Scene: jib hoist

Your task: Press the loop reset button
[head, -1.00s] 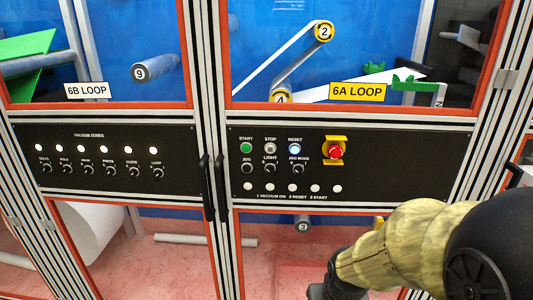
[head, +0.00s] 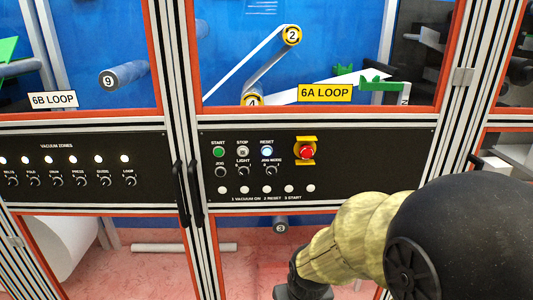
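The reset button (head: 267,151) is on the black 6A LOOP control panel (head: 380,160), under the label RESET. It glows bluish white. The grey stop button (head: 243,151) and the green start button (head: 218,152) are to its left. My arm, in a yellowish sleeve, reaches in from the lower right, below the panel. Only a dark part near its end shows at the bottom edge. The fingers of my gripper are out of view. Nothing of mine touches the panel.
A red emergency stop (head: 306,152) on a yellow plate is right of the reset button. The JOG, LIGHT and JOG MODE knobs (head: 271,171) are below the buttons. Black vertical door handles (head: 195,193) stick out at the panel's left. The 6B LOOP panel (head: 80,160) is further left.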

